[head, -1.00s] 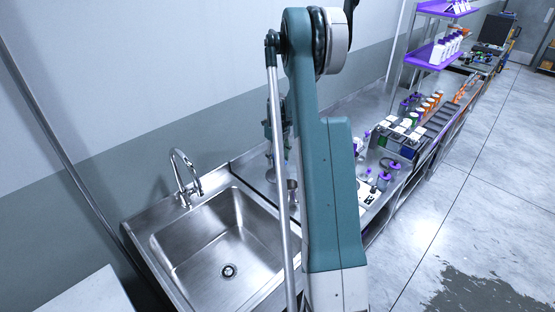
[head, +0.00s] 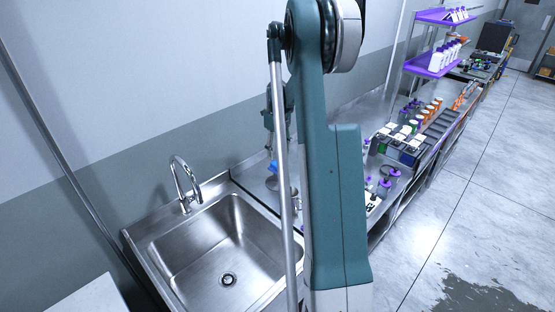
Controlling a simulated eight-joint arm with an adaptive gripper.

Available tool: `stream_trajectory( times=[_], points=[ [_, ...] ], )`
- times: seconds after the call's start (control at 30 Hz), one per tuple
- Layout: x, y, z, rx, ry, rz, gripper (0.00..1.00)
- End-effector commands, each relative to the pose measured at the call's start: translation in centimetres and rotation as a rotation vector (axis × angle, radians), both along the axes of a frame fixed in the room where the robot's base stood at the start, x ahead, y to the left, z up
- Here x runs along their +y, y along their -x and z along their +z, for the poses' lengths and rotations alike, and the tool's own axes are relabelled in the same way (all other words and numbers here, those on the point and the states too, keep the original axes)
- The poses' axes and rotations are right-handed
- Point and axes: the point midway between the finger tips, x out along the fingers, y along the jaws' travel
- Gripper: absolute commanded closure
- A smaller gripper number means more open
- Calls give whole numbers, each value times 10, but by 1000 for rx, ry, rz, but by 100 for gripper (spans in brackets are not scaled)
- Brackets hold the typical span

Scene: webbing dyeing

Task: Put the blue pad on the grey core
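A small bright blue piece (head: 273,168), which may be the blue pad, shows just left of my arm's silver rod, over the counter beside the sink. It is too small and too covered to tell whether it is held or resting. I cannot make out the grey core; my arm hides much of the counter there. Part of my wrist shows behind the rod above the blue piece, but my fingertips are hidden, so their opening cannot be seen.
The steel sink (head: 225,250) with its tap (head: 185,183) lies at the left, empty. Further along the counter stand purple-capped bottles (head: 391,172), white-topped containers (head: 400,135) and orange bottles (head: 430,105). A purple shelf (head: 432,66) with white bottles rises behind.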

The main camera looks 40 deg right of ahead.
Motion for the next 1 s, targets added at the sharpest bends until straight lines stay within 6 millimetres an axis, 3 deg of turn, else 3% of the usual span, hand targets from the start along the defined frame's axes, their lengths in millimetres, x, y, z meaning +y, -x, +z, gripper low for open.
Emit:
stream_trajectory(
  times=[0.1,0.33,1.0],
  points=[
    [0,0,16,0,0,0,50],
    [0,0,31,0,0,0,50],
    [0,0,32,0,0,0,50]
  ],
)
